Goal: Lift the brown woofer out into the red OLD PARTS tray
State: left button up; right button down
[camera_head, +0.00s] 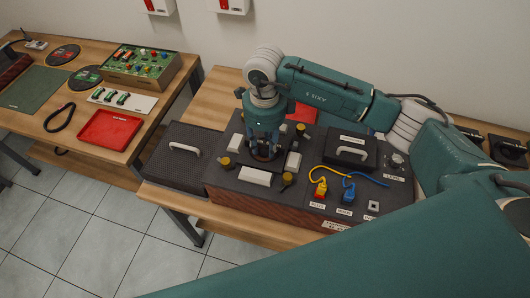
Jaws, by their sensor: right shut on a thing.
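My right gripper (264,152) points straight down over the dark speaker cabinet (235,182) and is shut on the brown woofer (263,157). Only a little of the woofer shows between and below the fingers, at the round opening; I cannot tell whether it is clear of the cabinet. A red tray (107,130) lies empty on the left table. Another red thing (303,112) shows partly behind my right arm; I cannot read a label on either. My left gripper is not in view.
A yellow cable (320,172) and a blue cable (370,175) lie to the right, near a black handled box (350,150). A dark handled panel (178,160) lies left. A floor gap separates the tables.

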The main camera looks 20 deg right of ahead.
jog(key=shift+s+a+f, duration=0.15)
jog(key=shift+s, duration=0.1)
jog(key=shift+r+p, duration=0.35)
jog(key=shift+p, duration=0.3)
notch_tip(320, 180, up, 20)
jog(key=b, duration=0.4)
jog(key=shift+w+b, duration=0.2)
jog(key=shift+b, duration=0.2)
